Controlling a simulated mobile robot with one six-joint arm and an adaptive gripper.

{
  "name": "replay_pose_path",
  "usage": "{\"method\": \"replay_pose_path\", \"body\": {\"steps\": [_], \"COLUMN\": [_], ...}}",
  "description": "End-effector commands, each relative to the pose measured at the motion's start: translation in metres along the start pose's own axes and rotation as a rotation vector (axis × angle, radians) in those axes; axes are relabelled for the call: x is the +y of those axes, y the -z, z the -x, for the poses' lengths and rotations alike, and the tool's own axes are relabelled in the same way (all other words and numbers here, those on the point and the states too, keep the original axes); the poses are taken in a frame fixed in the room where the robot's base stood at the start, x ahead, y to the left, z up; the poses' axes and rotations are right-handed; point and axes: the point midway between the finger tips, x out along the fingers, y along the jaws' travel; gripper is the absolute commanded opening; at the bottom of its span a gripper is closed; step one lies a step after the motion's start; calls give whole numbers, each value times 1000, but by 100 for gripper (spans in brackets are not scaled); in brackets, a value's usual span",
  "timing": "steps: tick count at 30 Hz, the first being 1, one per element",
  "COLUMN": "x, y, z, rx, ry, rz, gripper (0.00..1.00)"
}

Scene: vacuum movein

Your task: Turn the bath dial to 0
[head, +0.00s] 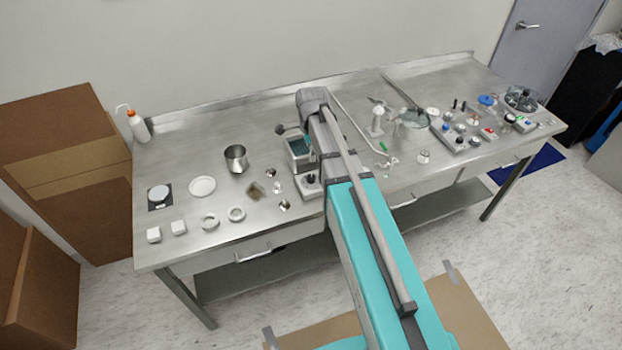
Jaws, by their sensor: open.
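The bath (297,150) is a small metal box with dark blue-green contents. It stands on the steel bench just left of my arm, which covers part of it. Its pale control base (304,190) faces the front, with a small dark dial (310,180) on it. The dial's setting is too small to read. My arm reaches from the bottom right up over the bench, and its far end bends down beyond the bath. My gripper is hidden behind the arm, so its distance to the dial does not show.
A steel cup (236,158), a white dish (202,186) and several small pieces lie left of the bath on the bench (170,240). Right of my arm are a thin pale rod, a glass dish (412,118) and several small devices with knobs. Cardboard boxes (70,150) stand at left.

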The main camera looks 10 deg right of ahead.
Motion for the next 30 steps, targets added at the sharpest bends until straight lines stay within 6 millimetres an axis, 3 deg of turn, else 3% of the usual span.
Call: {"method": "replay_pose_path", "body": {"steps": [30], "x": [0], "y": [0], "z": [-82], "rx": [0], "ry": [0], "rz": [0], "gripper": [79]}}
